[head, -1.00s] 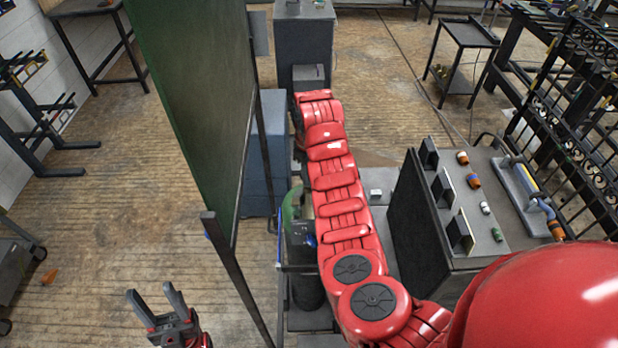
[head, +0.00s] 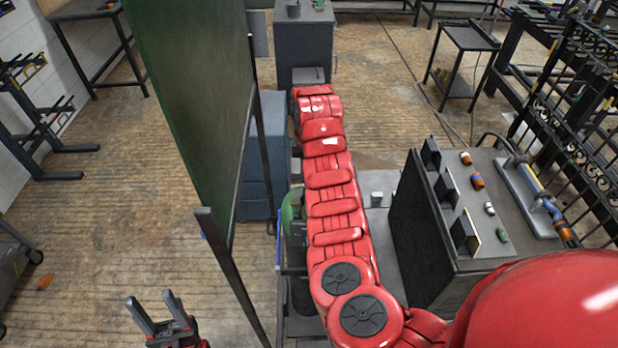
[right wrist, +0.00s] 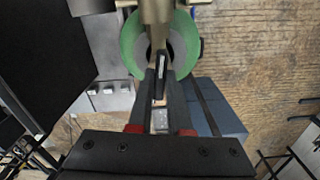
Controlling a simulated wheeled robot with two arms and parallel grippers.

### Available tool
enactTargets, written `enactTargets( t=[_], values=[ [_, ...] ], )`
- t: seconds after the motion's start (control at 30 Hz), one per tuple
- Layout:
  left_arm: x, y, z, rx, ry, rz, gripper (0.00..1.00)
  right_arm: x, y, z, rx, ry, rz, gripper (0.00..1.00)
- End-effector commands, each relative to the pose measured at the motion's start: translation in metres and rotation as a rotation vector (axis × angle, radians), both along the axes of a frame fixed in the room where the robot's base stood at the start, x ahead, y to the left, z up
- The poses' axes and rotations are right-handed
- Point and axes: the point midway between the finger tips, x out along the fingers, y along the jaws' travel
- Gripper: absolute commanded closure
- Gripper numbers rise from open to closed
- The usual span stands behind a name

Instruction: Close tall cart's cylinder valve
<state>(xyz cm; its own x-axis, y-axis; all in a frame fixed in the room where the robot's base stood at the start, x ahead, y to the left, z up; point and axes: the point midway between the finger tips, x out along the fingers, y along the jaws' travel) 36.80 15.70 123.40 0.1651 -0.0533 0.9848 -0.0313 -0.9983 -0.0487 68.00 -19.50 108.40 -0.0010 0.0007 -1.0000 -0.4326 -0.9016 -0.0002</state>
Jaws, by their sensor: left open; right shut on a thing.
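The green cylinder (head: 291,205) stands on the cart, partly hidden behind my red right arm in the head view. In the right wrist view its green shoulder (right wrist: 132,42) rings a brass valve (right wrist: 157,12) at the top of the picture. My right gripper (right wrist: 160,82) is at the valve, its fingers close together on a small part I take to be the valve's handle; the contact is mostly hidden by the fingers. In the head view the arm hides this gripper. My left gripper (head: 151,300) is open and empty at the lower left, apart from the cart.
A green screen (head: 190,100) on a dark metal frame stands left of the cylinder. A blue block (head: 262,165) is behind the cylinder. The wooden floor (head: 110,220) at left is mostly open.

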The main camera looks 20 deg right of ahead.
Motion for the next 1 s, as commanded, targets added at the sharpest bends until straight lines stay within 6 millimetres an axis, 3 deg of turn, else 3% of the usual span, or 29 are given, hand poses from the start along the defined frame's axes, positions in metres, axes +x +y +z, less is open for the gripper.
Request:
enactTargets(
  t=[1.0],
  values=[
    [0.0,0.0,-0.117,0.0,0.0,0.0,0.47,0.0,0.0,-0.005,0.001,-0.002,-0.963,1.0]
  ],
)
